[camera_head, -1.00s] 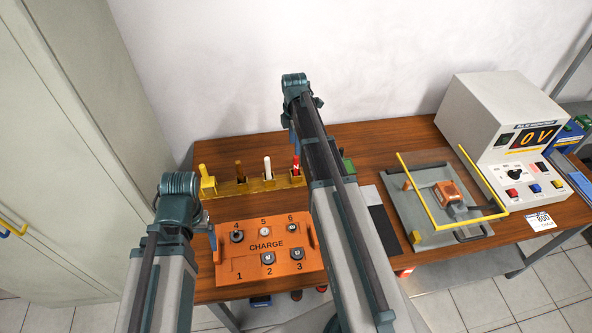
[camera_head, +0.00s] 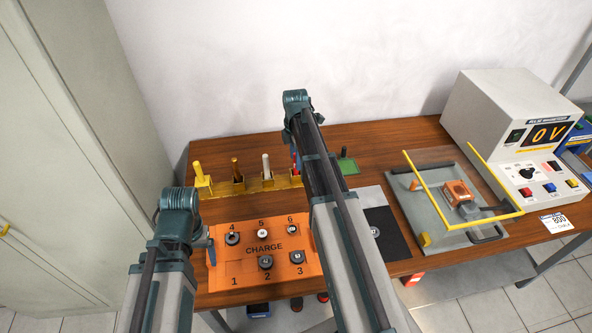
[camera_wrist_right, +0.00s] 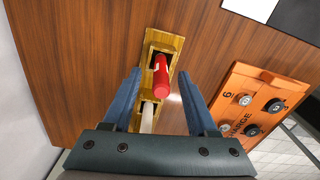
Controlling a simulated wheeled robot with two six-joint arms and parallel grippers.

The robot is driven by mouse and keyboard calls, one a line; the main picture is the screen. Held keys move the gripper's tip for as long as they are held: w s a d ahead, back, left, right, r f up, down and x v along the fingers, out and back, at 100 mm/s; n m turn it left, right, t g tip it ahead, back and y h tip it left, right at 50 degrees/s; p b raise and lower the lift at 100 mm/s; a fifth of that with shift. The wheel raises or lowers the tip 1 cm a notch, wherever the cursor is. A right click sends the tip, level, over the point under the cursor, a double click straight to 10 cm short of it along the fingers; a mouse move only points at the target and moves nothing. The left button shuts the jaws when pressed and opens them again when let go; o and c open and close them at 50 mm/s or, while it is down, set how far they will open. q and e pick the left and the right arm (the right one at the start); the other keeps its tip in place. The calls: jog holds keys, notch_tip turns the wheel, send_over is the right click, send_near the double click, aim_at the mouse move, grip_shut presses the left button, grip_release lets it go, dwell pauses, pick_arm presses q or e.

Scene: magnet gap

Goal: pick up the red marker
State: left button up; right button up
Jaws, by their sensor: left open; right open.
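The red marker (camera_wrist_right: 161,78) stands in the end slot of a yellow rack (camera_wrist_right: 165,40). In the right wrist view it lies between the two blue fingers of my right gripper (camera_wrist_right: 158,75), with a gap on both sides. The gripper is open. In the head view my right arm hides most of the marker and the gripper. The rack (camera_head: 262,185) also holds yellow (camera_head: 199,172), brown (camera_head: 236,168) and white (camera_head: 266,164) markers. My left gripper (camera_head: 208,246) is by the left edge of the orange charge panel, its fingers mostly hidden; it is open.
The orange charge panel (camera_head: 264,247) with several round pieces lies in front of the rack. A small green block (camera_head: 348,166) and a black-and-grey mat (camera_head: 385,238) are right of my right arm. Further right are a yellow-framed fixture (camera_head: 436,205) and a voltage box (camera_head: 485,105).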

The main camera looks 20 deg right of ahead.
aim_at(296, 174)
pick_arm(q)
notch_tip(296, 174, down, 3)
jog(key=shift+f+b, duration=0.1)
jog(key=shift+b, duration=1.05)
pick_arm(e)
notch_tip(296, 174, down, 3)
jog(key=shift+f, duration=0.15)
grip_shut()
